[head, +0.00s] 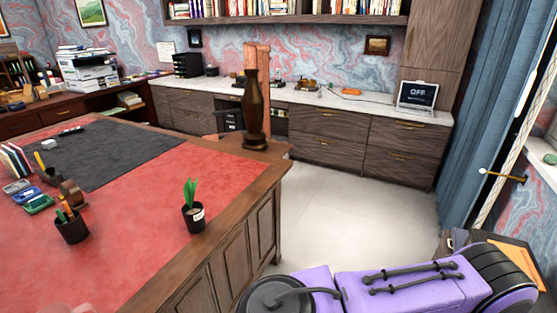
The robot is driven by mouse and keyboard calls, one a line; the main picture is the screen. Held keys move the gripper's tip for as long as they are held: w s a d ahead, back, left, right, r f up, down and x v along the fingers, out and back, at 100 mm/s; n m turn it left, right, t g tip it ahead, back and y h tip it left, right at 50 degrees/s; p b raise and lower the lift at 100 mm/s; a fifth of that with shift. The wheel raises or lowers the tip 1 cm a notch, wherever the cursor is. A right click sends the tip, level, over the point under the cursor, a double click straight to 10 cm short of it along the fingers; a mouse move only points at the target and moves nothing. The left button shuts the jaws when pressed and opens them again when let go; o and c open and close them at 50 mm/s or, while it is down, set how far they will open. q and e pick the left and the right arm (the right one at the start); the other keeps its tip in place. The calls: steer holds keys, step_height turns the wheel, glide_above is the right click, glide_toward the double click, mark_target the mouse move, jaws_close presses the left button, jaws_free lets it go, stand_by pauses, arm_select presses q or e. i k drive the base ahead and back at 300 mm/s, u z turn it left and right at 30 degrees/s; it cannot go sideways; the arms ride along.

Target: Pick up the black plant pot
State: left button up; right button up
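The black plant pot (194,219) stands upright on the red leather top of the desk (140,250), near the desk's right edge. A green plant rises from it, and a small white label shows on its side. Neither of my grippers can be seen. A purple arm link of mine lies across the bottom right, apart from the pot. Nothing touches the pot.
A dark pen cup (71,230) stands left of the pot. A tall brown vase (255,112) stands at the desk's far right corner. A dark mat (100,150) lies behind. Red leather around the pot is clear. Pale floor (350,220) is open to the right.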

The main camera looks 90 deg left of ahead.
mark_target(193, 215)
steer(key=u, duration=3.45)
